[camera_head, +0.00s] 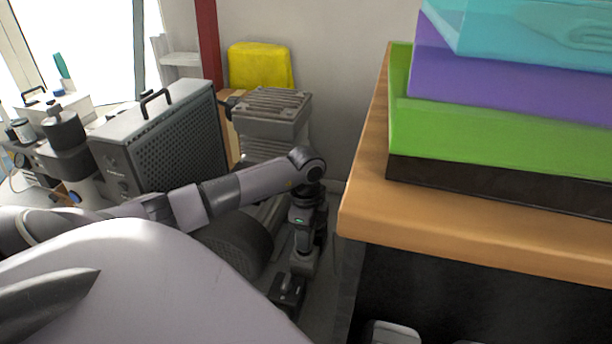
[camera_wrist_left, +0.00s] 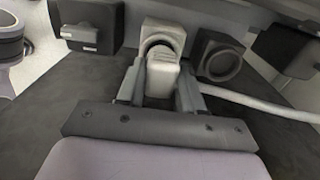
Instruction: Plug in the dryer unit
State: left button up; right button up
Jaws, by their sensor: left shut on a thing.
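In the left wrist view my left gripper (camera_wrist_left: 160,90) is shut on a pale grey plug (camera_wrist_left: 161,72), with one finger on each side. The plug's far end is at a light block with a rounded opening (camera_wrist_left: 163,36); I cannot tell whether it is seated in it. A dark square socket with a round recess (camera_wrist_left: 219,60) is just to the right. In the head view my left gripper (camera_head: 293,280) points down near the floor, beside a small black block (camera_head: 288,292); the plug is hidden there. My right gripper is not in view. I cannot tell which machine is the dryer unit.
A dark cabinet with a handle (camera_head: 160,140) and a grey finned unit (camera_head: 270,110) stand behind my left arm. A wooden-topped bench (camera_head: 440,225) with stacked coloured cases (camera_head: 490,120) closes in on the right. A pale cable (camera_wrist_left: 265,107) runs right across the dark floor.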

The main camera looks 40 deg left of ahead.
pick_arm(q)
jog(key=shift+f, duration=0.25)
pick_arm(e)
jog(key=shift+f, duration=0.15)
pick_arm(q)
jog(key=shift+f+b, duration=0.55)
jog(key=shift+f, duration=0.2)
jog(key=o, duration=1.1)
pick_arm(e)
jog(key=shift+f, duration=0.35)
pick_arm(q)
jog(key=shift+o, duration=0.2)
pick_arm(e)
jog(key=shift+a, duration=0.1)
pick_arm(q)
jog(key=shift+r, duration=0.3)
notch_tip(320, 180, up, 6)
jog(key=p, duration=0.2)
jog(key=shift+p, duration=0.4)
jog(key=shift+r, duration=0.3)
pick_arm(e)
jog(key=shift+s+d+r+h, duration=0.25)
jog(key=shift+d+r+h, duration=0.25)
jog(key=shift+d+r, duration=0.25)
